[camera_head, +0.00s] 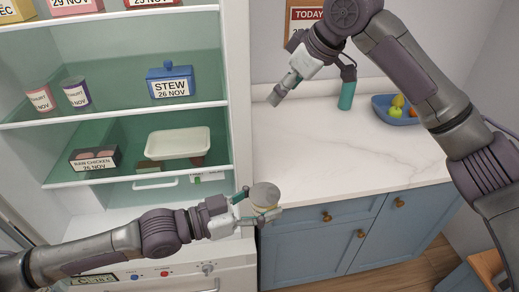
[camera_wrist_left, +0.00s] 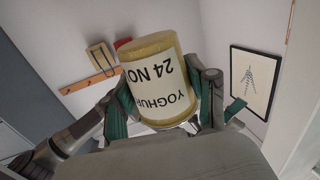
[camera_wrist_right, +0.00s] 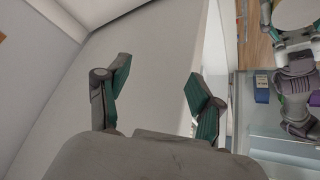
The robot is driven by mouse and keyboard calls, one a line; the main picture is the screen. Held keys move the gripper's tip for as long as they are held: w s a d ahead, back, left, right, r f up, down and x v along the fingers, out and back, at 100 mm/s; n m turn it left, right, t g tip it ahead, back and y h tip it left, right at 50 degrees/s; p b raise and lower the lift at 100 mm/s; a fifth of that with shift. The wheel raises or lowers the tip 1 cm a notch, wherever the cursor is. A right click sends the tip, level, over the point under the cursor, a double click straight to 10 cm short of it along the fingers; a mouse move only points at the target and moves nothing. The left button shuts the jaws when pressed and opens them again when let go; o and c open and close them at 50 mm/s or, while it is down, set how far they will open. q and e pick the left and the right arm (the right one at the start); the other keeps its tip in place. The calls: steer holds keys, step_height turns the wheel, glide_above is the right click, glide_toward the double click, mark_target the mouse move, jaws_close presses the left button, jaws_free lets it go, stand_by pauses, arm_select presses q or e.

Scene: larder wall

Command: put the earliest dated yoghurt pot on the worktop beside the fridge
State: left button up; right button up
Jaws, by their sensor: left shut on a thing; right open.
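My left gripper (camera_head: 256,205) is shut on a yellowish yoghurt pot (camera_head: 264,194) in front of the worktop's near left corner, beside the fridge. In the left wrist view the pot (camera_wrist_left: 157,85) fills the space between the fingers, its white label reading YOGHUR and 24 NO, the rest cut off. Two other yoghurt pots, a pinkish one (camera_head: 40,98) and a purple one (camera_head: 76,92), stand on the fridge's middle shelf, both labelled NOV; I cannot read their days. The pale marble worktop (camera_head: 330,160) is right of the fridge. My right gripper (camera_wrist_right: 155,85) is open and empty, above the worktop.
The fridge stands open with a blue stew pot (camera_head: 170,82), a raw chicken box (camera_head: 95,158) and a white tray (camera_head: 178,143) on its shelves. A green bottle (camera_head: 347,95) and a blue fruit bowl (camera_head: 383,107) stand at the worktop's back. Its front and middle are clear.

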steer(key=s+a+f+g+h, duration=0.3)
steer(key=s+a, duration=0.2)
steer(key=s, duration=0.3)
arm_select(q)
steer(key=shift+a, duration=0.1)
arm_select(e)
steer(key=m+g+h, duration=0.2)
steer(key=m+h, duration=0.1)
glide_toward(264, 193)
steer(key=shift+w+a, duration=0.15)
steer(key=shift+a, duration=0.05)
steer(key=shift+d+f, duration=0.1)
steer(key=shift+f, duration=0.25)
steer(key=f, duration=0.7)
steer(key=s+d+f, duration=0.1)
steer(key=f, duration=0.3)
steer(key=shift+f, duration=0.1)
steer(key=c, duration=0.8)
arm_select(q)
steer(key=o, duration=1.3)
arm_select(e)
steer(key=shift+c, duration=0.5)
